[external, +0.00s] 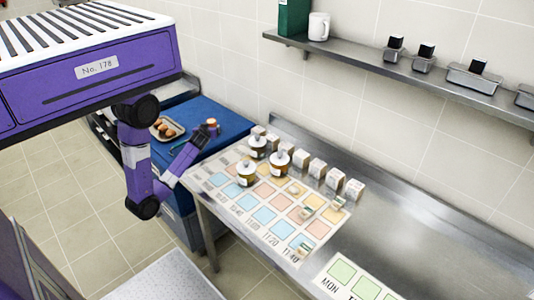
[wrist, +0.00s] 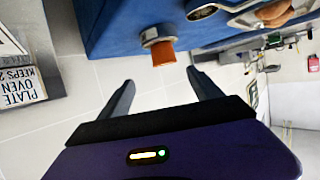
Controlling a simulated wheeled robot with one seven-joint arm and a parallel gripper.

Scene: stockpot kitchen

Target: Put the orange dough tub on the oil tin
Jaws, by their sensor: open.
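In the wrist view, the small orange dough tub (wrist: 163,53) shows with a pale grey end at the edge of the blue surface. It lies beyond my open fingertips (wrist: 160,78), roughly in line with the gap between them, which is empty. In the external view, my gripper (external: 208,130) is at the right end of the blue worktop, close to a small orange-and-white thing (external: 211,121) that looks like the tub. A dark green box-like container (external: 294,18) on the wall shelf may be the oil tin; its top is cut off, and I cannot tell for sure.
A tray of brown round items (external: 167,128) sits on the blue worktop (external: 225,112). The steel counter (external: 405,235) holds a coloured grid mat, several jars and small white boxes. A white mug (external: 319,27) and metal containers stand on the shelf (external: 370,58). The counter's right part is largely clear.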

